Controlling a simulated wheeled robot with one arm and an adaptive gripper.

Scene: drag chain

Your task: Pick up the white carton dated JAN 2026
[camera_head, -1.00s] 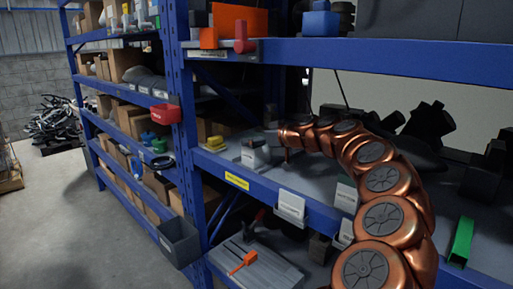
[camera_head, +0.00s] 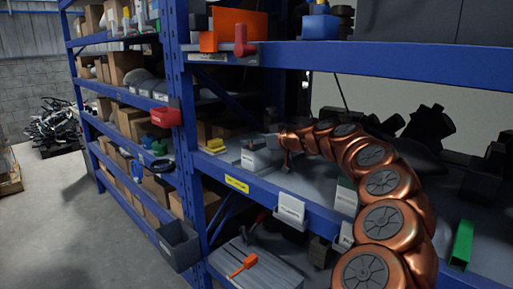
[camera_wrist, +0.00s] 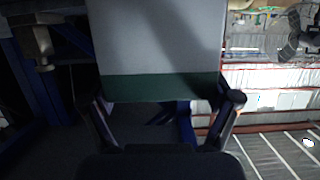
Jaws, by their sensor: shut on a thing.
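A white carton (camera_wrist: 160,38) with a dark green band across its near end fills the upper middle of the wrist view. My gripper (camera_wrist: 162,101) is shut on it, with one finger at each side near the green band. No date is readable on the face in view. In the head view my copper-coloured arm curves over the shelf, and its end is beside a small pale object (camera_head: 256,158) on the shelf. The gripper and the held carton are too small there to tell apart clearly.
A yellow item (camera_head: 215,146) sits left of the arm's end, and a green channel piece (camera_head: 462,243) lies at right. Another blue shelf beam (camera_head: 400,60) crosses above the arm.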

